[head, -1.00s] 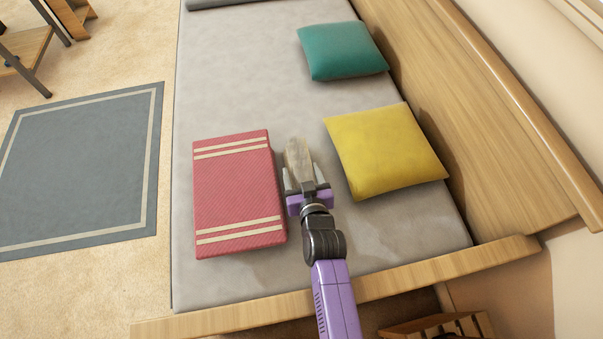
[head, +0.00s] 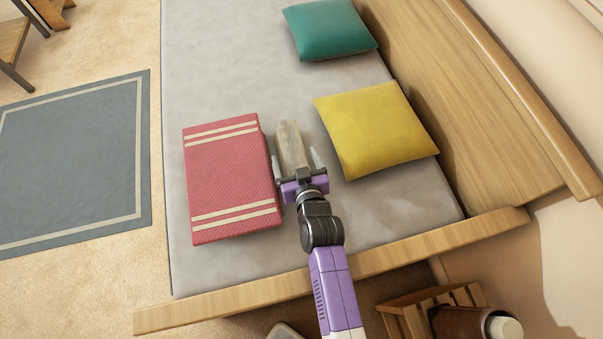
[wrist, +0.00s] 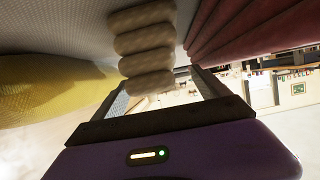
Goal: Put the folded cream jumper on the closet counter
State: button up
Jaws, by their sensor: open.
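The folded cream jumper (head: 290,146) is a narrow beige bundle on the grey bed, between the red striped blanket and the yellow cushion. In the wrist view the jumper (wrist: 146,50) shows as stacked rounded cream folds. My gripper (head: 297,166) is open, low over the bed at the jumper's near end. Its fingers stand to either side of that end, with gaps. In the wrist view my gripper (wrist: 160,88) has its fingers spread apart with the jumper between and ahead of them. Whether the jumper touches the mattress is hard to tell. No closet counter can be made out.
The red striped blanket (head: 231,178) lies close on the left, the yellow cushion (head: 377,129) on the right, the teal cushion (head: 328,29) farther back. The wooden bed-end rail (head: 230,303) crosses below my arm. A wooden crate (head: 400,318) stands on the floor. The grey rug (head: 70,160) is clear.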

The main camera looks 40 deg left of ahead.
aim_at(292, 150)
jog(key=p+v, duration=0.1)
jog(key=v, duration=0.8)
jog(key=shift+s+d+r, duration=0.2)
jog(key=shift+s+d, duration=0.05)
jog(key=shift+c, duration=0.5)
jog(key=shift+n, duration=0.5)
jog(key=w+a+r+p, duration=0.1)
jog(key=w+a+r, duration=0.1)
jog(key=w+a, duration=0.1)
jog(key=shift+a+r+p, duration=0.1)
jog(key=shift+r+p, duration=0.2)
jog(key=shift+r, duration=0.1)
jog(key=shift+c, duration=0.7)
jog(key=shift+x, duration=0.95)
jog(key=f, duration=0.1)
jog(key=f+g, duration=0.1)
jog(key=shift+w+a+f+m+h, duration=0.25)
jog(key=shift+w+f+m+h, duration=0.05)
jog(key=shift+f+h, duration=0.1)
jog(key=shift+b+x, duration=0.95)
jog(key=shift+x, duration=2.85)
jog(key=shift+s+f, duration=0.1)
jog(key=shift+s, duration=0.05)
jog(key=shift+c, duration=0.2)
grip_shut()
